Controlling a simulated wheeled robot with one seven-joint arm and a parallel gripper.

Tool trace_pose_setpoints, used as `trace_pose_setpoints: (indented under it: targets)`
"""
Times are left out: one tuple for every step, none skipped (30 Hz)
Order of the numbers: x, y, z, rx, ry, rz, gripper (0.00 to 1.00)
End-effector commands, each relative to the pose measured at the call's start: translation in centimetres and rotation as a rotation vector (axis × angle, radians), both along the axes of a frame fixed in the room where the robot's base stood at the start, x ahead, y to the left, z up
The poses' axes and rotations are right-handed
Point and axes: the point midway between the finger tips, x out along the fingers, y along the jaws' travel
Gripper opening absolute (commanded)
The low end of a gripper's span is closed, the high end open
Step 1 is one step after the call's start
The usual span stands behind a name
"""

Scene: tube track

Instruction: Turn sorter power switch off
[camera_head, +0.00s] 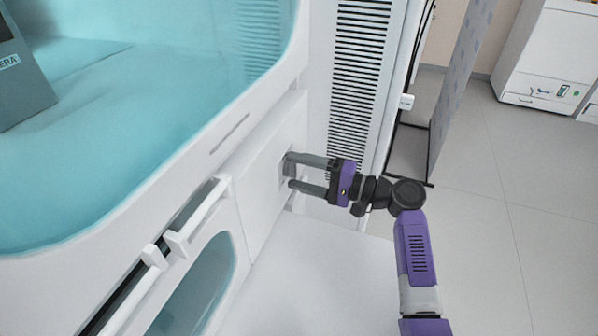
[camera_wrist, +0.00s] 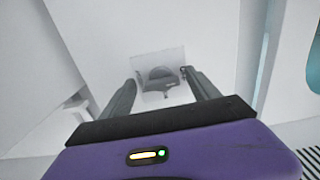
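The sorter power switch (camera_wrist: 160,82) is a dark grey rotary-looking knob on a pale square plate, set in the white front panel of the machine. In the wrist view it lies ahead of and between my fingertips. My gripper (camera_head: 288,172) is open, with its two grey fingers reaching to the panel; it also shows in the wrist view (camera_wrist: 158,84). In the head view the fingers mostly hide the switch. I cannot tell whether the fingers touch it.
The white machine (camera_head: 262,185) has a teal glass window above and white handles (camera_head: 200,215) at left. A vented side panel (camera_head: 358,70) stands right of the switch. A white shelf (camera_head: 310,285) lies below my gripper. Open floor (camera_head: 490,190) is at right.

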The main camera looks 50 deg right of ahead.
Motion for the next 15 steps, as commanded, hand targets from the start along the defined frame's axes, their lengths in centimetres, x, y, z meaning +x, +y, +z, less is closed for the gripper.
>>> trace_pose_setpoints:
  targets:
    - [0.0,0.0,0.0,0.000,-0.001,0.000,0.70]
    - [0.0,0.0,0.1,0.000,-0.001,0.000,0.70]
    - [0.0,0.0,0.1,0.000,-0.001,0.001,0.70]
    - [0.1,0.0,0.1,0.001,-0.002,0.001,0.70]
    - [0.1,0.0,0.1,0.001,-0.002,0.001,0.70]
    - [0.1,0.0,0.1,0.001,-0.002,0.001,0.70]
    - [0.0,0.0,0.1,0.001,-0.002,0.001,0.70]
    - [0.0,0.0,0.1,0.001,-0.002,0.000,0.70]
    - [-0.2,-0.1,0.1,0.001,-0.002,0.000,0.70]
    - [-0.4,-0.2,0.1,0.001,-0.002,-0.001,0.70]
    - [-0.7,-0.3,0.1,0.001,-0.002,-0.001,0.70]
    - [-1.2,-0.5,0.0,0.002,-0.002,0.000,0.70]
    - [-1.6,-0.6,0.0,0.002,-0.002,-0.001,0.70]
    - [-2.0,-0.8,0.0,0.002,-0.002,-0.002,0.70]
    - [-2.7,-1.0,0.0,0.000,-0.001,-0.002,0.70]
